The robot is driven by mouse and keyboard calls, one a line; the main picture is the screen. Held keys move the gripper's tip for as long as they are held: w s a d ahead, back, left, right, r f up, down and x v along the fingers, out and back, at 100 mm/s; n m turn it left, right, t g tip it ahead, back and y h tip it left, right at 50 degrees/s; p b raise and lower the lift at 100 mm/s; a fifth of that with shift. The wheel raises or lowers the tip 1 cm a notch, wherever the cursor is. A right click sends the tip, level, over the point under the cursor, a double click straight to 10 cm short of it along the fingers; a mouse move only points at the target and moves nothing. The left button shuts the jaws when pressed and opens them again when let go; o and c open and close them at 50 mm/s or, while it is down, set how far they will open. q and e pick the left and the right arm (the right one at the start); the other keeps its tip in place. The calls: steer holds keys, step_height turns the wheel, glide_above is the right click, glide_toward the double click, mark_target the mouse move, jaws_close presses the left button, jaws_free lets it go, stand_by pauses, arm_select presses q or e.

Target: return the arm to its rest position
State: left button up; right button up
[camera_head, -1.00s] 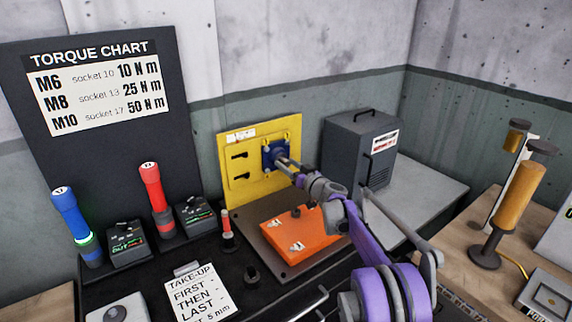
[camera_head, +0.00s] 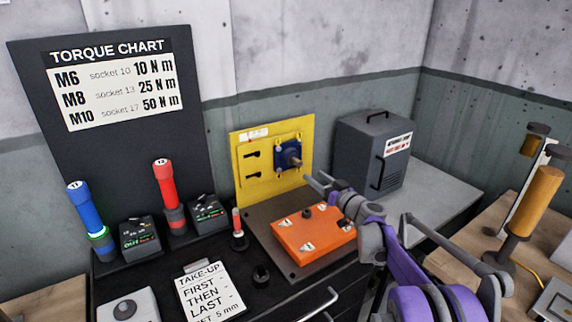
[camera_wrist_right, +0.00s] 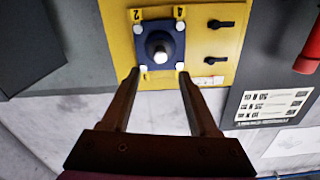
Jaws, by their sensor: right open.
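My right gripper (camera_head: 318,185) is open and empty, in front of the yellow panel (camera_head: 245,180). A blue square fitting with a grey central shaft (camera_head: 288,156) is mounted on the panel's right side. In the right wrist view, my open right gripper (camera_wrist_right: 160,85) has its two fingers apart, with the blue fitting (camera_wrist_right: 172,55) beyond and between the tips. No contact shows there. My purple and grey right arm comes in from the lower right in the head view. My left gripper is in neither view.
An orange plate (camera_head: 300,243) lies on the bench below the panel. A dark grey box (camera_head: 360,160) stands right of it. Blue (camera_head: 90,217) and red (camera_head: 165,190) tools stand at left. An orange cylinder on a stand (camera_head: 535,200) is at right.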

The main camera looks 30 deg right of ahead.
steer(key=shift+a, duration=0.1)
steer(key=s+a+g+y+p, duration=0.1)
steer(key=s+a, duration=0.3)
steer(key=a, duration=0.4)
steer(key=s+a+f+n+g+y+p, duration=0.1)
steer(key=s+a+g, duration=0.3)
steer(key=a, duration=0.4)
steer(key=s+a+f+n+g+y+p, duration=0.1)
steer(key=s+a+g+y, duration=0.1)
steer(key=s+a, duration=0.3)
steer(key=shift+s+a, duration=0.15)
steer(key=shift+a, duration=0.8)
steer(key=shift+s+a, duration=0.15)
steer(key=shift+a, duration=0.8)
steer(key=s+a+f+g+h+p, duration=0.1)
steer(key=s+f+g, duration=0.1)
steer(key=s, duration=0.6)
steer(key=s+f+g+h+p, duration=0.1)
steer(key=s+f+h, duration=0.1)
steer(key=s, duration=0.6)
steer(key=s+a+f+m+g+h+p, duration=0.1)
steer(key=s+f, duration=0.3)
steer(key=s, duration=0.4)
steer(key=shift+a+f+g+h+p, duration=0.4)
steer(key=shift+g+h, duration=0.2)
steer(key=shift+g, duration=0.2)
steer(key=shift+r, duration=0.1)
